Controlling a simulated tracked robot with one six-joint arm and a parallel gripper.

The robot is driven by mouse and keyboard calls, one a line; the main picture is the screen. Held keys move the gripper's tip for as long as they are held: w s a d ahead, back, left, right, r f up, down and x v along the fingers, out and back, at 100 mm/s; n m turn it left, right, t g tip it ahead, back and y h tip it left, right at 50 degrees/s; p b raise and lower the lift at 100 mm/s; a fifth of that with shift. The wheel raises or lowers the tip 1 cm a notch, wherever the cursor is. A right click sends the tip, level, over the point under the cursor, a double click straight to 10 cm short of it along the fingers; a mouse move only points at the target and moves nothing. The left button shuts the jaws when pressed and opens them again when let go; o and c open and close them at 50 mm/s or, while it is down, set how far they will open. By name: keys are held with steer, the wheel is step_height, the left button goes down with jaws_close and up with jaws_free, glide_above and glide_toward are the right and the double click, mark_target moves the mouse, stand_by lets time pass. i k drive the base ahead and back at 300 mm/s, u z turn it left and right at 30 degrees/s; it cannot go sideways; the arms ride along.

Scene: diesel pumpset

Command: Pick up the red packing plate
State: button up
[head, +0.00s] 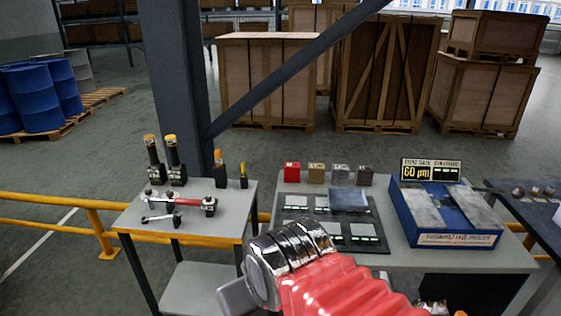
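A small red block-like piece (292,172) stands at the back left of the grey middle table (420,257). It is the only red piece in a row with a tan, a silver and a dark brown piece, and it carries a small pale mark. I take it as the packing plate, though it looks like a block from here. My arm, with a chrome wrist and red bellows, reaches in from the bottom, in front of the table. A grey part of my gripper (236,297) shows at the lower left of the wrist. The fingertips are not clear, and the gripper is apart from the red piece.
A dark board (372,215) with several pale plates lies before the row. A blue tray-like fixture (455,239) with a "60 µm" display stands right. The left table (235,205) bears tools and black cylinders.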

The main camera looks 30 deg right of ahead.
mark_target(289, 166)
steer(key=z, duration=0.15)
steer(key=i, duration=0.9)
steer(key=z, duration=0.2)
